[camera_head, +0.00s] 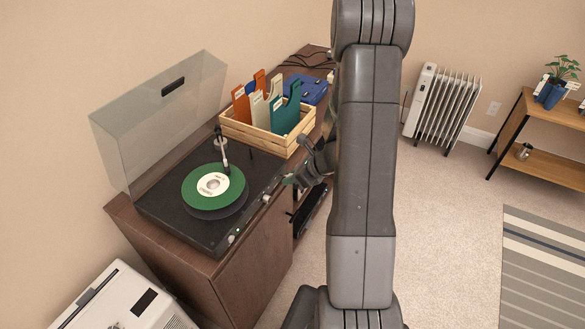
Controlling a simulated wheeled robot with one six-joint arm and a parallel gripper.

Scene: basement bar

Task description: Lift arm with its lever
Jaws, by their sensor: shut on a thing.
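The record player (157,216) stands on a dark wooden cabinet, its clear lid raised. A green record (200,200) with a white label lies on its platter. The tonearm (224,155) runs from the back right, with its head at the record's far edge; I cannot tell whether it touches the record.
A wooden crate (262,140) with coloured record dividers stands right behind the player, close to my gripper. A blue case (307,88) lies beyond it. A white appliance (122,297) is at lower left. Carpet to the right is open, with a radiator (440,108) and shelf (555,150) beyond.

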